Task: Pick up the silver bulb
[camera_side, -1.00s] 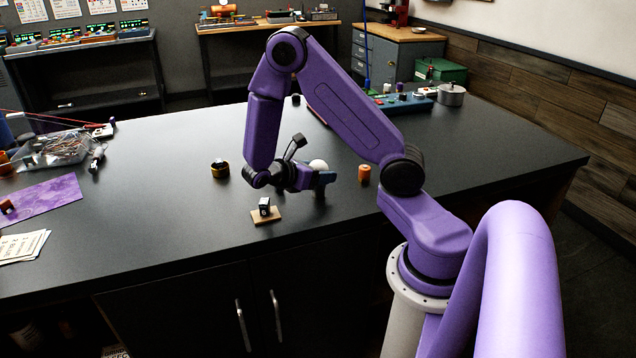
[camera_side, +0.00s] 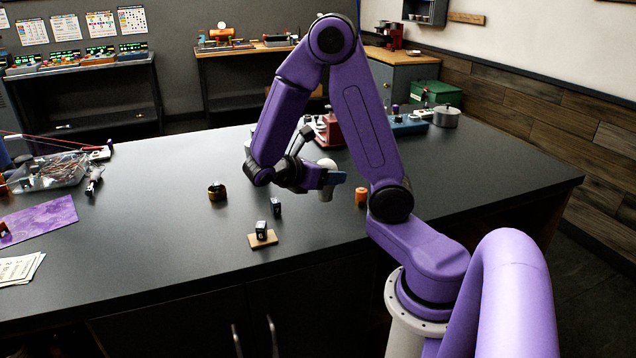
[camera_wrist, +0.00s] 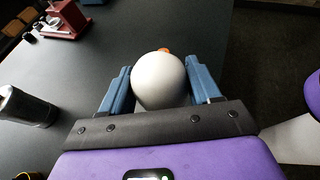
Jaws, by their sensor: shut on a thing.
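The bulb (camera_wrist: 160,82) is a smooth, pale white-silver globe in the wrist view, held between the two blue fingers of my gripper (camera_wrist: 160,90). In the side view my gripper (camera_side: 334,178) is over the black table, shut on the bulb (camera_side: 327,163). The globe shows above the fingers and a pale part shows below them. The bulb seems held upright, and a gap beneath it is hard to judge.
An orange cylinder (camera_side: 361,197) stands close to the right of the bulb. A red device (camera_side: 328,131) stands behind.

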